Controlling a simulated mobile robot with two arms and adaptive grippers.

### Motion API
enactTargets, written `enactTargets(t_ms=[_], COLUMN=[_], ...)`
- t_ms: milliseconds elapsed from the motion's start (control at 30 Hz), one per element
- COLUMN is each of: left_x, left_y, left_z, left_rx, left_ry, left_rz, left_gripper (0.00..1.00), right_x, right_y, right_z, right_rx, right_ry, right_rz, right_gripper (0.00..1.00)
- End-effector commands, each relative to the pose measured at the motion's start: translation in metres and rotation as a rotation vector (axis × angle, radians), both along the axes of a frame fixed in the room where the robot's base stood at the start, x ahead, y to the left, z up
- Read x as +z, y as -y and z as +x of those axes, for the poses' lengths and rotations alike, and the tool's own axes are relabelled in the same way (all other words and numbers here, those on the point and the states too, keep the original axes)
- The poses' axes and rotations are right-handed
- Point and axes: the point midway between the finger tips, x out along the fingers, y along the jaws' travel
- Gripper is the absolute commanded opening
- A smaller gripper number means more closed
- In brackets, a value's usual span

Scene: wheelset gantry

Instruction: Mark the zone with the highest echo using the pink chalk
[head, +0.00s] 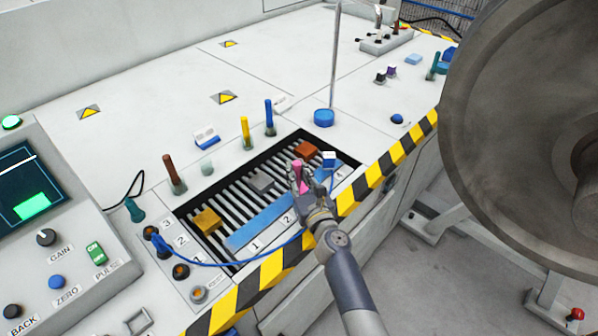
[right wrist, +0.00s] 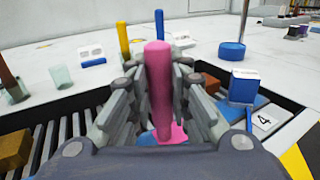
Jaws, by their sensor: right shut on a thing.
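My right gripper (head: 299,182) is shut on the pink chalk (right wrist: 158,85), which stands nearly upright between the fingers; its pink top also shows in the head view (head: 298,170). The gripper is over the blue strip (head: 262,224) with numbered zones, right of label 2 (head: 287,218). A pink patch (right wrist: 178,132) shows on blue by the chalk's lower end. Fingers partly hide the contact. A blue and white block (head: 329,159) with a blue cable sits on the strip near label 4 (right wrist: 264,121). The screen (head: 28,190) shows a green patch. My left gripper is not in view.
Brown (head: 174,174), yellow (head: 246,133) and blue (head: 269,118) sticks stand in holders behind the slatted bed, beside an empty cup (head: 207,167). Yellow (head: 207,221), grey (head: 261,181) and orange-brown (head: 305,149) blocks lie on the slats. A large wheel (head: 535,130) stands at right.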

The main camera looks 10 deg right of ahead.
Motion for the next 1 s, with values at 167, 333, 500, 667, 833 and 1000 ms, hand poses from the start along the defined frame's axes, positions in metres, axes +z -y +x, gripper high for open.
enactTargets(t_ms=[167, 333, 500, 667, 833, 1000], left_x=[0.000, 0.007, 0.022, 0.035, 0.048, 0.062], left_y=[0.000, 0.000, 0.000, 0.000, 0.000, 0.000], left_z=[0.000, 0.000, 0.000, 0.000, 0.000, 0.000], left_rx=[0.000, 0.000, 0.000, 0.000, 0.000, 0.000], left_ry=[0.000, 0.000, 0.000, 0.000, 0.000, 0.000], left_rz=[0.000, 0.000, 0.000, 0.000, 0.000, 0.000], left_gripper=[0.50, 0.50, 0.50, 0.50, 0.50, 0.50], right_x=[0.000, 0.008, 0.023, 0.036, 0.049, 0.063], right_y=[0.000, 0.000, 0.000, 0.000, 0.000, 0.000], right_z=[0.000, 0.000, 0.000, 0.000, 0.000, 0.000], right_rx=[0.000, 0.000, 0.000, 0.000, 0.000, 0.000], right_ry=[0.000, 0.001, 0.001, 0.001, 0.001, 0.001], right_rz=[0.000, 0.000, 0.001, 0.001, 0.000, 0.000], right_gripper=[0.02, 0.02, 0.02, 0.02, 0.02, 0.02])
